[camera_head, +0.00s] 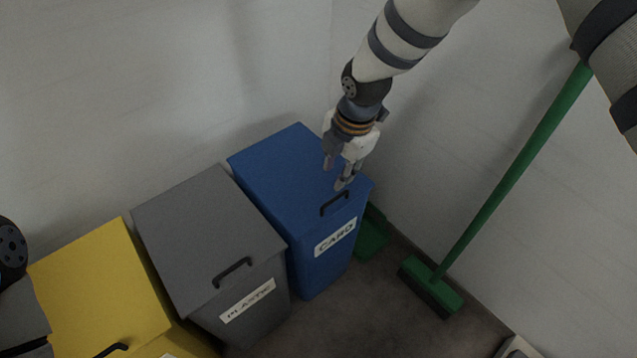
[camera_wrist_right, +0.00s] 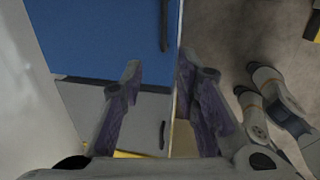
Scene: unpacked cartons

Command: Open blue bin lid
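The blue bin (camera_head: 323,262), labelled CARD, stands at the right end of a row of bins. Its blue lid (camera_head: 275,165) is shut, with a dark handle (camera_head: 335,204) at the front edge. In the right wrist view the blue lid (camera_wrist_right: 95,40) fills the upper left and its handle (camera_wrist_right: 164,25) shows at the top. My right gripper (camera_head: 337,176) is open and empty, pointing down over the lid just behind the handle. It appears apart from the handle; I cannot tell its exact height. My left gripper is out of view.
A grey bin (camera_head: 205,235) labelled PLASTIC and a yellow bin (camera_head: 95,290) stand to the left, lids shut. A green broom (camera_head: 500,195) leans on the right wall, and a green dustpan (camera_head: 371,240) is beside the blue bin. Floor in front is partly clear.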

